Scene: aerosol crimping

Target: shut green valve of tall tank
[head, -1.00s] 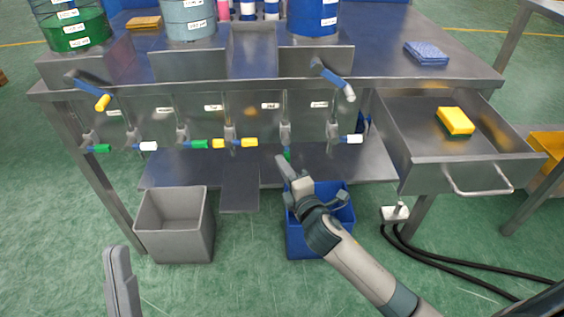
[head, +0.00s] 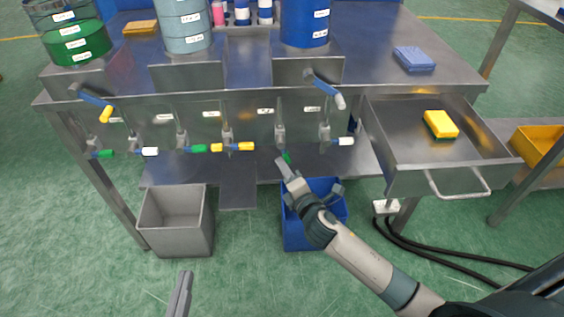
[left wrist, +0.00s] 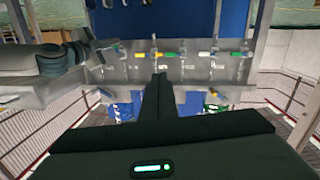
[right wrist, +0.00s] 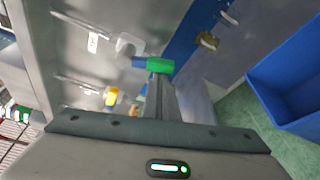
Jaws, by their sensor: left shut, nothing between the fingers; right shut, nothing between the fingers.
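A row of small valves runs along the table's front. The valve with a green handle (head: 286,158) right of the middle has its handle pointing down and outward; most others point sideways. My right gripper (head: 282,168) is shut and empty, its tips right at this handle; in the right wrist view the green grip (right wrist: 160,65) is just beyond the tips, and contact is unclear. Two more green handles, left (head: 105,154) and centre (head: 198,148), point sideways. Green (head: 75,38), grey (head: 185,28) and blue (head: 305,22) tanks stand above, partly cropped. My left gripper (head: 182,280) is shut, low in front.
A grey bin (head: 175,222) and a blue bin (head: 300,238) stand on the floor below the valves. An open drawer (head: 400,178) with a yellow sponge (head: 440,124) juts out at right.

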